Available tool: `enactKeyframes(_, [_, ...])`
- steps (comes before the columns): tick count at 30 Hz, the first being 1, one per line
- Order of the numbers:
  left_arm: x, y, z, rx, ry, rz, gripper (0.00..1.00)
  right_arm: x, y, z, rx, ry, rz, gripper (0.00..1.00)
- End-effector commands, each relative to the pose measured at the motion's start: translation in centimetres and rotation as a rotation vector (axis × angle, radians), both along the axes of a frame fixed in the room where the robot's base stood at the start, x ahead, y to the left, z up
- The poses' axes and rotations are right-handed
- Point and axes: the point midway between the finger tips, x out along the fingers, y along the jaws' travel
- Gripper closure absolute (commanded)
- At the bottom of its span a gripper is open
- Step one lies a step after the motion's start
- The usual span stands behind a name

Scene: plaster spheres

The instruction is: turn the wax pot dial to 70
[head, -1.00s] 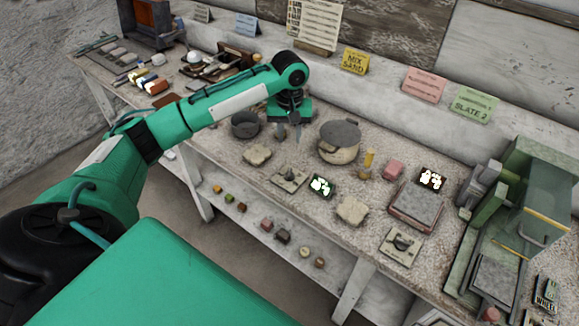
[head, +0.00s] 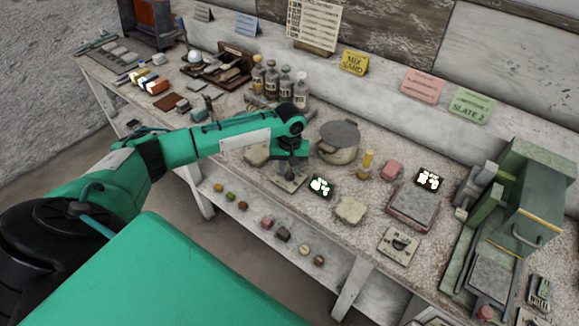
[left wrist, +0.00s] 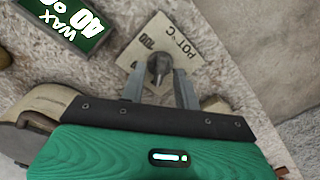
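The wax pot dial is a pale plate (head: 287,184) with a dark knob; the gripper partly covers it in the head view. In the left wrist view the knob (left wrist: 158,64) stands on the plate marked "POT °C" (left wrist: 178,45). My left gripper (head: 291,172) is over the dial, pointing down. Its two fingers (left wrist: 159,84) are apart, one on each side of the knob; I cannot tell whether they touch it. A dark display (left wrist: 68,22) beside the dial reads "WAX" and 40; it also shows in the head view (head: 320,186). My right gripper is not in view.
A lidded pot (head: 338,150) stands just behind the dial. Pale lumps of plaster (head: 351,209) lie on both sides of it. A second dial plate (head: 398,246) and a scale (head: 412,205) are to the right. Several bottles (head: 286,88) stand at the back.

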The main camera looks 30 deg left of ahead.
Motion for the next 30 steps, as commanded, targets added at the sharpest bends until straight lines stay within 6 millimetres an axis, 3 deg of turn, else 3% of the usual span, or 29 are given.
enactKeyframes(3, [0.0,0.0,0.0,0.000,0.000,0.000,0.68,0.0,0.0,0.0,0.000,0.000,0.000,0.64])
enactKeyframes(9, [0.0,0.0,0.0,0.000,0.000,0.000,1.00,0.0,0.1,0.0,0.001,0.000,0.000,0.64])
enactKeyframes(20, [0.0,0.0,0.2,-0.001,0.000,-0.035,1.00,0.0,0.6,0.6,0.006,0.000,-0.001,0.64])
enactKeyframes(30, [0.1,-0.1,0.5,-0.002,0.000,-0.251,1.00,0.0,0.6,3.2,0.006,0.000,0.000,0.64])
